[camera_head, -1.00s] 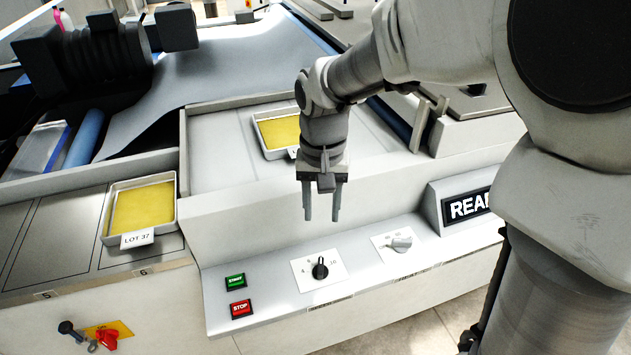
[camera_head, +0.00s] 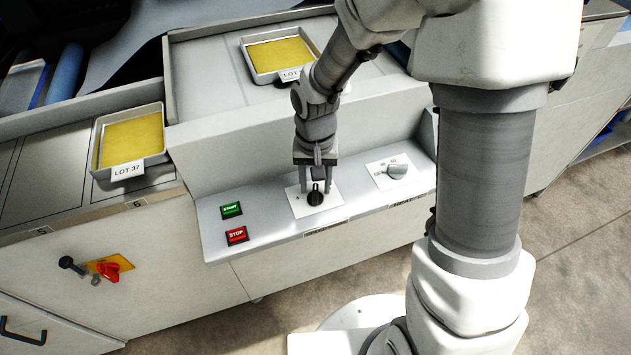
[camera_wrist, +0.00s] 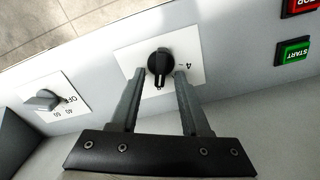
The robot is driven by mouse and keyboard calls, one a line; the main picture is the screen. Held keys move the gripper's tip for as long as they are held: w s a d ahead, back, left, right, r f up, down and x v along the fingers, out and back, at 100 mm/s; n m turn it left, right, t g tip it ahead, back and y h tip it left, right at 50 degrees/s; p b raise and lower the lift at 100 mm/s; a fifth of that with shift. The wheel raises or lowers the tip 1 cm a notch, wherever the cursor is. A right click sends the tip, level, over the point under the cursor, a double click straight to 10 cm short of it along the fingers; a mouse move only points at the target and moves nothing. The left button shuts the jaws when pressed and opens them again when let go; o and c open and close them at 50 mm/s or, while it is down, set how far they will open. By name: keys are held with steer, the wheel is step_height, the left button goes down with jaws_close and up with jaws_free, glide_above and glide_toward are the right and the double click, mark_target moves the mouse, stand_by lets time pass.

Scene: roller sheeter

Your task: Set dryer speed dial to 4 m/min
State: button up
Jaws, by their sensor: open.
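The black dial (camera_head: 315,198) sits on a white plate (camera_head: 299,207) on the sloped control panel. In the wrist view the dial (camera_wrist: 161,62) has a white pointer mark facing my gripper's palm. A mark that looks like a 4 shows upside down on the plate, to the dial's right; other numerals are hidden by the fingers. My gripper (camera_head: 318,186) is open and points down at the dial. In the wrist view its fingertips (camera_wrist: 159,73) lie on either side of the dial, with no clear contact. I cannot tell how far down they reach around it.
A grey dial (camera_head: 397,171), marked OFF, 40 and 60 in the wrist view, is to the right. Green START (camera_head: 231,210) and red STOP (camera_head: 237,235) buttons are left. A raised wall (camera_head: 240,160) stands behind the panel. A LOT 37 tray (camera_head: 128,141) is left.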

steer(key=shift+c, duration=0.3)
jaws_close()
steer(key=n, duration=0.4)
steer(key=shift+a+r+n+p, duration=0.1)
steer(key=shift+a+n+p, duration=0.1)
steer(key=shift+n+p, duration=0.15)
steer(key=n, duration=0.2)
steer(key=n+p, duration=0.1)
steer(key=n, duration=0.1)
steer(key=shift+s+a+n, duration=0.1)
steer(key=shift+a+n, duration=0.1)
steer(key=shift+n, duration=0.05)
steer(key=n+p, duration=0.2)
steer(key=n, duration=0.2)
steer(key=shift+s+a, duration=0.15)
steer(key=shift+s+n+p, duration=0.15)
steer(key=shift+n+p, duration=0.65)
steer(key=shift+n, duration=1.5)
